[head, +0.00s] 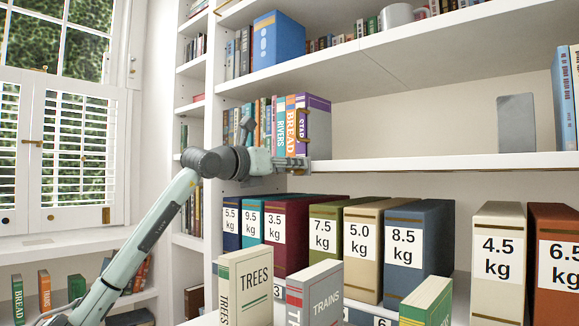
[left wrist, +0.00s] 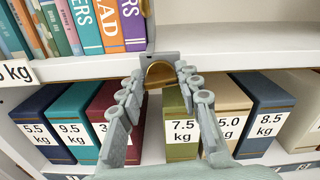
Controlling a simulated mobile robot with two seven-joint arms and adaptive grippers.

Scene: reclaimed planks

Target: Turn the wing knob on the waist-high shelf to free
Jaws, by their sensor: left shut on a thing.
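The wing knob (left wrist: 160,74) is a rounded brass piece on a grey plate (left wrist: 140,59) at the front edge of the waist-high shelf (head: 430,163). My left gripper (left wrist: 158,82) reaches it from the front in the left wrist view, with its fingers on both sides, shut on the knob. In the head view my left gripper (head: 300,164) is at the shelf edge below the upright books, and it mostly hides the knob. The knob's exact turn angle is hard to tell. My right gripper is not in view.
Upright books (head: 290,122) stand on the shelf just above the gripper, with a brass handle (left wrist: 146,8) beside them. Weight-labelled binders (head: 325,235) fill the shelf below. A grey panel (head: 516,122) stands farther right. The middle of the knob's shelf is clear.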

